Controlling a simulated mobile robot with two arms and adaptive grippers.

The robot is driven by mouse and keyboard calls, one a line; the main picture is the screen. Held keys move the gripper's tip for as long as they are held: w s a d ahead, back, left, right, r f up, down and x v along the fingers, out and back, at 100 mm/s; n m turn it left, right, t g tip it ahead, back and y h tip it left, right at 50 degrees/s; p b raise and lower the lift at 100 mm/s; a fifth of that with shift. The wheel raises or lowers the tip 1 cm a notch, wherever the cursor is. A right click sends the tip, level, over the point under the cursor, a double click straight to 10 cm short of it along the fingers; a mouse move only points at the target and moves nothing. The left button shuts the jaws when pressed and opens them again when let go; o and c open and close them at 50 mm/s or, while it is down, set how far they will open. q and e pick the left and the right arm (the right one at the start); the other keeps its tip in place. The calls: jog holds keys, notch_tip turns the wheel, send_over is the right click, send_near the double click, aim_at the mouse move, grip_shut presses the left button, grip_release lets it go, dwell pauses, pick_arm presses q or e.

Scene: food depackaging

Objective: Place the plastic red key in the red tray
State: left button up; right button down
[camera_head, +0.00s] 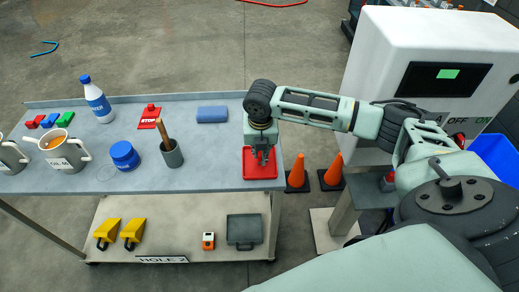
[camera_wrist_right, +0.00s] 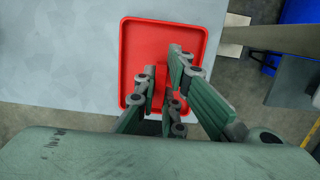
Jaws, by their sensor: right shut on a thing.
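The red tray (camera_head: 250,173) lies at the right end of the grey table. It also shows in the right wrist view (camera_wrist_right: 145,45). My right gripper (camera_head: 263,160) points down over the tray, its fingertips low above or at its floor; the exact height is unclear. In the wrist view its fingers (camera_wrist_right: 163,72) are close together over the tray. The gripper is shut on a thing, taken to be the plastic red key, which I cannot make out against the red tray. My left gripper is not in view.
A cup with a wooden handle (camera_head: 173,155), a red stop button (camera_head: 149,118) and a blue cylinder (camera_head: 212,114) stand left of the tray. A blue jar (camera_head: 123,155), bottle (camera_head: 98,105) and mugs are further left. Orange cones (camera_head: 297,174) stand beyond the table's right edge.

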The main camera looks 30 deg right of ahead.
aim_at(260, 154)
jog(key=shift+f, duration=0.15)
jog(key=c, duration=1.8)
grip_release()
jog(key=shift+c, duration=0.2)
notch_tip(260, 154, up, 12)
jog(key=s+b, duration=0.1)
jog(key=shift+s+a+b, duration=0.3)
jog(key=shift+a, duration=0.15)
